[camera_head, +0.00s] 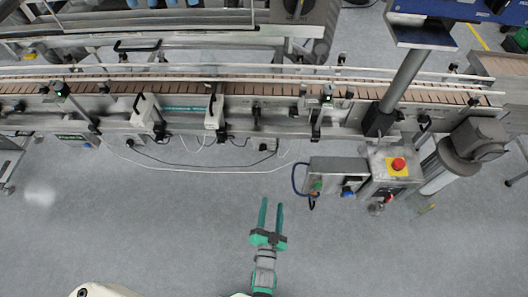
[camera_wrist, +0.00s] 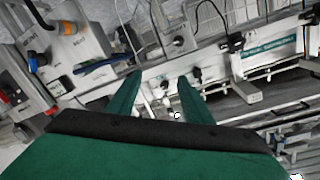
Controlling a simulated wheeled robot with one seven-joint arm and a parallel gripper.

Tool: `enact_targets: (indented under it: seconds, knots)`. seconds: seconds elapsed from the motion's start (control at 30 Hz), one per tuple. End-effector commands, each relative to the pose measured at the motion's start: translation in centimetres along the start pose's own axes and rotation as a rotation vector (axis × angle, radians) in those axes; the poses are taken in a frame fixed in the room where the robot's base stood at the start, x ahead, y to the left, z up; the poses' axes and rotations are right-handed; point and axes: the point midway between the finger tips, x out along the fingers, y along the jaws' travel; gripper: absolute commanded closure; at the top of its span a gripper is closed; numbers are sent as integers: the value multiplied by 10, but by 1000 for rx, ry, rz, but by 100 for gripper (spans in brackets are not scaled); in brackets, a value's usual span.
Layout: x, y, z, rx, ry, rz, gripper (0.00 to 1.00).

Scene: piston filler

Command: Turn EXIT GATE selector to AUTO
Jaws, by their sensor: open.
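My gripper (camera_head: 271,203) is open and empty over the floor in front of the conveyor. It is below and left of a grey control box (camera_head: 338,165) in the head view, apart from it. That box carries a green knob (camera_head: 317,186) and a blue knob (camera_head: 347,191) on its front. In the wrist view, the green fingers (camera_wrist: 160,79) are spread with nothing between them. A grey box (camera_wrist: 80,45) with an orange part (camera_wrist: 68,28) and a blue knob (camera_wrist: 37,61) is at upper left there. Labels are too small to read, so I cannot tell which control is the EXIT GATE selector or its position.
A red emergency stop (camera_head: 398,164) on a yellow plate is right of the control box. A slanted motor and cylinder (camera_head: 455,155) stand further right. The conveyor (camera_head: 240,88) runs across the back, with cables hanging below it. The floor (camera_head: 180,230) around my gripper is clear.

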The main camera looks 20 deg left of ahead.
Motion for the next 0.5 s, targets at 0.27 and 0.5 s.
enact_targets:
  seconds: [0.27, 0.5]
  knots:
    - [107, -25, 33, 168, 5, -86, 54]
    - [147, -39, 42, 236, 3, -112, 54]
